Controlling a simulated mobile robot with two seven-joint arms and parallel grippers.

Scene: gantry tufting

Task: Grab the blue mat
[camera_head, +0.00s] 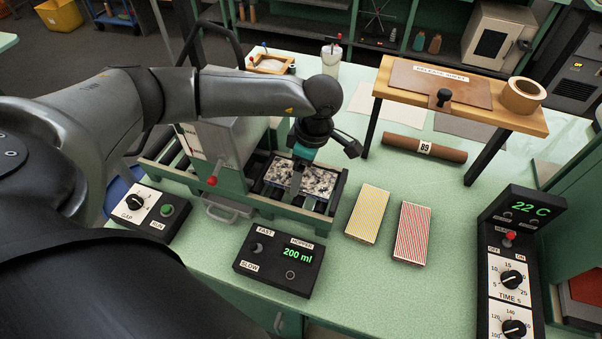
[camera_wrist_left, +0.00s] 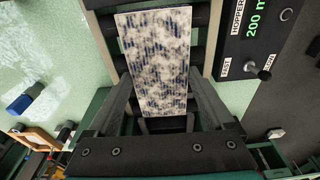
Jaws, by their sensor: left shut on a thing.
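The blue mat (camera_head: 318,182) lies on the machine's roller bed, its blue-striped face covered in patchy white and dark flecks. In the left wrist view the mat (camera_wrist_left: 155,50) runs lengthwise between the two fingers. My left gripper (camera_head: 298,182) reaches down over the mat from above and is shut on it; the fingers also show in the wrist view (camera_wrist_left: 163,100), one along each long side. The gripper hides part of the mat in the head view. My right gripper is not in view.
A yellow-striped mat (camera_head: 368,213) and a red-striped mat (camera_head: 412,232) lie on the green table to the right. The hopper control box (camera_head: 279,262) stands in front of the machine. A wooden stand (camera_head: 465,98) with a brown roll (camera_head: 424,148) beneath is behind.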

